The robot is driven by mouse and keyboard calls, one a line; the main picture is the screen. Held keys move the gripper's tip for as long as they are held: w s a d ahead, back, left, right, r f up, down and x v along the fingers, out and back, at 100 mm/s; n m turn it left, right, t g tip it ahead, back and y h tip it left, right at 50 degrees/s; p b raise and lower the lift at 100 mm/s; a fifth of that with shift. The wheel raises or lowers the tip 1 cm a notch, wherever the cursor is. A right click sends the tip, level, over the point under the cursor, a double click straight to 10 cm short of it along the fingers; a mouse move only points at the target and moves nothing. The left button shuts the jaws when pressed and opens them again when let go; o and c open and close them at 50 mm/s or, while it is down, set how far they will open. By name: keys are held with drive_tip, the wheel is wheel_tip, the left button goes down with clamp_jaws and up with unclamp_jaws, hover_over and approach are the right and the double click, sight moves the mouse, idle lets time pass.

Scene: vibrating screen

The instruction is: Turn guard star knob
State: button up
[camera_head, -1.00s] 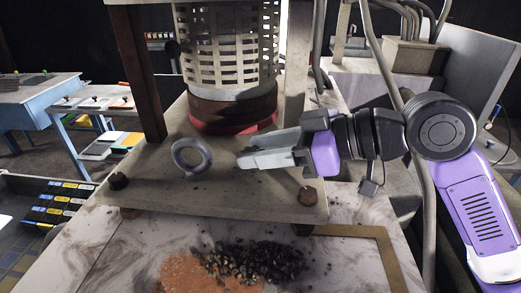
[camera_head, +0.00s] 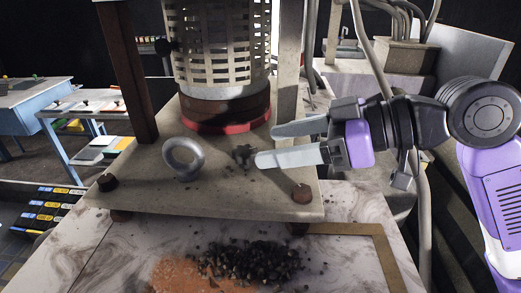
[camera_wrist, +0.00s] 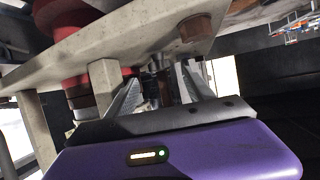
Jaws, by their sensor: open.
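A small dark star-shaped piece (camera_head: 243,153), which looks like the star knob, sits on the stone-grey plate (camera_head: 225,187) of the screen. It is right of the upright metal ring. My gripper (camera_head: 266,146) reaches in from the right with its two fingers spread. The fingertips are just right of the dark piece and apart from it, with nothing visible between them. In the wrist view my gripper (camera_wrist: 158,88) shows open fingers below the plate's edge; I cannot clearly make out the knob there.
The metal ring (camera_head: 183,158) stands left of the knob. The perforated cylinder (camera_head: 218,45) with its red base ring (camera_head: 225,126) rises behind. Dark gravel (camera_head: 250,262) lies on the marbled top in front.

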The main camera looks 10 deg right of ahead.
drive_tip(key=shift+v, duration=1.45)
